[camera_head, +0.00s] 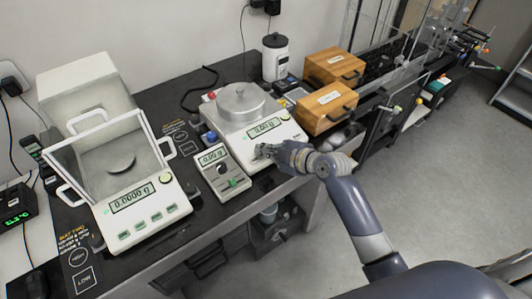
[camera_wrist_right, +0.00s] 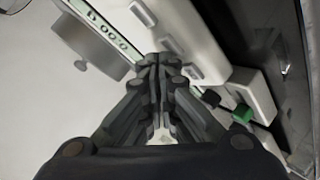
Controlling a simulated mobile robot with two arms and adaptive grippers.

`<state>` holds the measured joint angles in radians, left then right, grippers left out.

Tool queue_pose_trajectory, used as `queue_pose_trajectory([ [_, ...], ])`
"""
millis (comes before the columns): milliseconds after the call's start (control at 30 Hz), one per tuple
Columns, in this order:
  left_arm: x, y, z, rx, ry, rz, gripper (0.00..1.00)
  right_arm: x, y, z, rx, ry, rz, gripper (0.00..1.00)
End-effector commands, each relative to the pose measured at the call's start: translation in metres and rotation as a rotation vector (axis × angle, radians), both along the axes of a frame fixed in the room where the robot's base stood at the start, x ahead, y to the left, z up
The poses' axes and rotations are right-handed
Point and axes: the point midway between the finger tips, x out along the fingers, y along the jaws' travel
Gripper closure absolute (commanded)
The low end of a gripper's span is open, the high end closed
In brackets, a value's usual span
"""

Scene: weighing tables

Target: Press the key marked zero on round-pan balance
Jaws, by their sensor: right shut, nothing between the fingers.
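The round-pan balance (camera_head: 284,132) is white, with a round metal pan (camera_head: 240,98) and a lit display (camera_head: 267,126). My right gripper (camera_head: 262,152) is shut and empty at the balance's front edge, by its key row. In the right wrist view the closed fingertips (camera_wrist_right: 165,64) are at the row of grey keys (camera_wrist_right: 143,13), close to the middle key (camera_wrist_right: 173,44) and a lower key (camera_wrist_right: 192,72). I cannot read the key marks or tell whether a fingertip touches a key. The display also shows in the wrist view (camera_wrist_right: 104,31). My left gripper is not in view.
A larger balance with an open-framed shield (camera_head: 128,207) is further left. Wooden boxes (camera_head: 325,106) and a white jar (camera_head: 275,58) stand to the right and behind.

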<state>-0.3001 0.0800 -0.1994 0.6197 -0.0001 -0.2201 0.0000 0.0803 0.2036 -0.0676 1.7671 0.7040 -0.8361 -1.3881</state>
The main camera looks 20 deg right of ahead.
Motion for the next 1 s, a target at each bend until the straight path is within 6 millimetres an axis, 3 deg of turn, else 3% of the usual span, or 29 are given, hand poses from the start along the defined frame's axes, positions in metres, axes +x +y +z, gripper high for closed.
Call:
queue_pose_trajectory([
  [600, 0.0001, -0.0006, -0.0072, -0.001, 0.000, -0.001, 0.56, 0.0020, 0.0006, -0.0080, -0.002, 0.001, 0.000, 1.00],
  [1000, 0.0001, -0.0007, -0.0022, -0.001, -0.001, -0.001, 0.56, 0.0009, -0.0001, -0.0030, -0.002, 0.001, 0.000, 1.00],
])
